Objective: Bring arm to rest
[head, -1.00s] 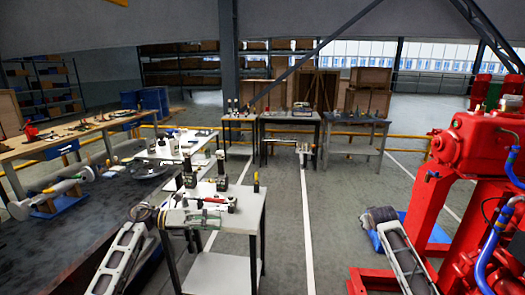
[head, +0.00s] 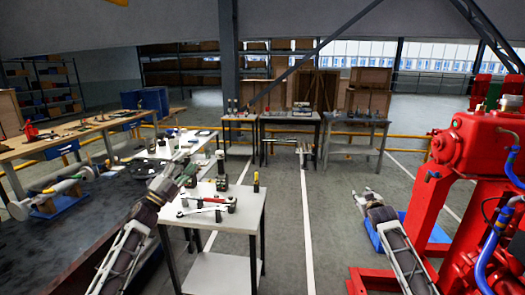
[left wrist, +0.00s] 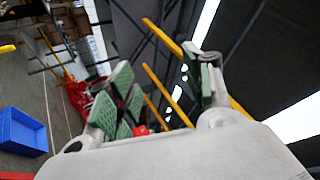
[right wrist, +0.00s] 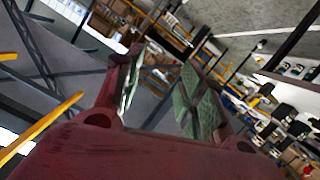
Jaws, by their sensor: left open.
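My left arm comes in from the lower left of the head view and points up and away. Its gripper (head: 188,172) is raised by the near white table, seen against the tables behind. In the left wrist view the green-padded fingers (left wrist: 165,88) stand apart with nothing between them. My right arm is at the lower right, its gripper (head: 364,197) pointing forward over the floor, left of the red pumpset (head: 470,150). In the right wrist view its green-padded fingers (right wrist: 160,85) stand apart and empty.
The near white table (head: 240,215) carries wrenches (head: 205,209) and small upright items. A dark bench top (head: 60,240) lies at left, a long wooden bench (head: 95,125) behind it. Several tables stand at the back. The floor aisle (head: 310,230) in the middle is clear.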

